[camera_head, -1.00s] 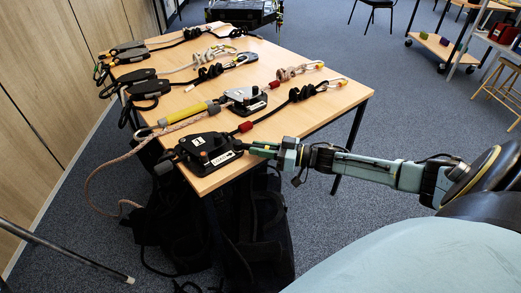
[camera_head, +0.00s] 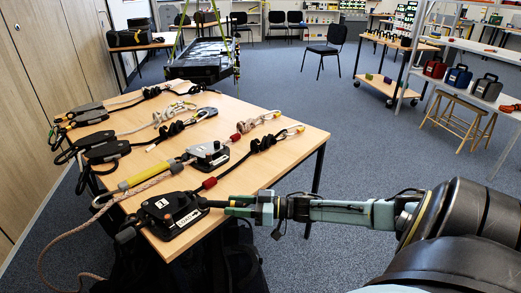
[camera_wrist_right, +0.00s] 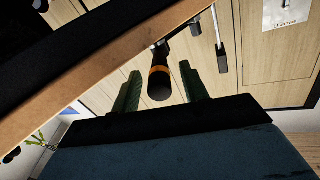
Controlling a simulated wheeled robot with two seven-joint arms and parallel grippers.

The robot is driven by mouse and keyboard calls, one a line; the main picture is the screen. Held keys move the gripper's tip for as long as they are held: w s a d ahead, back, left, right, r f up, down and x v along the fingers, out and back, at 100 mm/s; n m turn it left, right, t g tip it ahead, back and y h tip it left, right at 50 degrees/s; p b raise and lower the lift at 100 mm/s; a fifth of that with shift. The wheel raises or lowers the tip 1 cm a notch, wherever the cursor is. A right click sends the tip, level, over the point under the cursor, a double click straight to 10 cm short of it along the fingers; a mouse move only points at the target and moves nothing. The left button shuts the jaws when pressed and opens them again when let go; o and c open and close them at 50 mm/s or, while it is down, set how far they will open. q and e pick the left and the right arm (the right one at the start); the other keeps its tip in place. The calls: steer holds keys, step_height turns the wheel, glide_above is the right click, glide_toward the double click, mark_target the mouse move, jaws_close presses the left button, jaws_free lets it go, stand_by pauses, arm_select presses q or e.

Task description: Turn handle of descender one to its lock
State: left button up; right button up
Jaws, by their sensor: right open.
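Descender one appears to be the black device with a white label (camera_head: 172,213) at the table's near corner. A short black handle (camera_head: 214,204) sticks out from its right side. My right gripper (camera_head: 235,206) is at the end of that handle, its arm coming from the right. In the right wrist view, the open green fingers (camera_wrist_right: 160,72) stand either side of a black cylinder with an orange band (camera_wrist_right: 160,85), which looks like the handle. A gap shows on both sides; I cannot tell how deep it sits between them. My left gripper is not in view.
On the wooden table (camera_head: 262,108) lie a second descender (camera_head: 208,155) with a yellow-sleeved rope (camera_head: 150,176), black devices at left and several ropes with carabiners. Open floor lies right of the table.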

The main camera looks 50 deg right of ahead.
arm_select(q)
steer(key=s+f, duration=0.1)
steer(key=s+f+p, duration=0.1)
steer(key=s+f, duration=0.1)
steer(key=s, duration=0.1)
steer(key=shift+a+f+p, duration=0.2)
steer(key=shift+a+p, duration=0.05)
steer(key=shift+p, duration=0.05)
arm_select(e)
steer(key=v, duration=1)
steer(key=shift+s+d, duration=0.15)
steer(key=shift+d, duration=0.05)
steer(key=shift+c, duration=0.4)
